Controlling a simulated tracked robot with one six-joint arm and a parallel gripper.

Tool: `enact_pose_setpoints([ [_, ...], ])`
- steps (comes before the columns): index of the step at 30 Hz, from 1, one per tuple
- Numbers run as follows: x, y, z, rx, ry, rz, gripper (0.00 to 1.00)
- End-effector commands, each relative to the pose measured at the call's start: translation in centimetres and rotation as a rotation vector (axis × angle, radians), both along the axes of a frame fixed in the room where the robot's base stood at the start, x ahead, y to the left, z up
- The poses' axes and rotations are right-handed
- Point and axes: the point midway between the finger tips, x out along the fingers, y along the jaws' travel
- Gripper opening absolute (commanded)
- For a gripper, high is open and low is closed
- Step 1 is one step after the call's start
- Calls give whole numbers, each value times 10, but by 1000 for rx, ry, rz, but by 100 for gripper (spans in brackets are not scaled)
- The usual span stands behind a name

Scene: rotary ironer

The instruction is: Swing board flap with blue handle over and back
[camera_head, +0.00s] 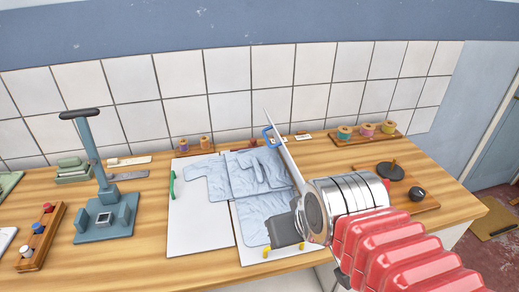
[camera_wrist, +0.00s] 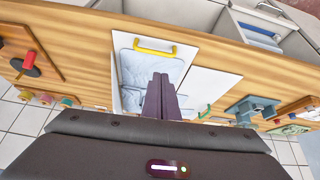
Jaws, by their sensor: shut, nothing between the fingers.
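The flap with the blue handle (camera_head: 268,138) stands raised and nearly edge-on in the head view, a thin white panel (camera_head: 286,158) right of the cloth. My wrist covers its lower end. A pale blue garment (camera_head: 245,172) lies over the board (camera_head: 192,230); it also shows in the wrist view (camera_wrist: 135,68). My gripper (camera_head: 284,232) is over the front part of the board, near the yellow handle (camera_wrist: 155,46). In the wrist view my fingers (camera_wrist: 160,82) are together and empty. The blue handle does not show there. I cannot tell whether my gripper touches the flap.
A green handle (camera_head: 172,183) is on the board's left side. A blue-grey stand (camera_head: 104,195) and a wooden rack (camera_head: 40,238) are further left. Thread spools (camera_head: 366,130) stand back right, and a tray with dark knobs (camera_head: 397,185) lies right. A tiled wall closes the back.

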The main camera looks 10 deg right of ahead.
Motion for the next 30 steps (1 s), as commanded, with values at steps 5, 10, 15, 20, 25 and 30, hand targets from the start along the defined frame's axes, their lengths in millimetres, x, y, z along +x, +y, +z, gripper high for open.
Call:
enact_pose_setpoints([
  [5, 40, 8, -7, -44, -80, 127, 0],
  [10, 90, 24, -13, -125, -205, 288, 0],
  [15, 136, 38, -20, -237, -330, 423, 0],
  [20, 172, 44, -28, -373, -433, 517, 0],
  [25, 206, 52, -36, -538, -540, 613, 0],
  [30, 231, 52, -45, -741, -612, 676, 0],
])
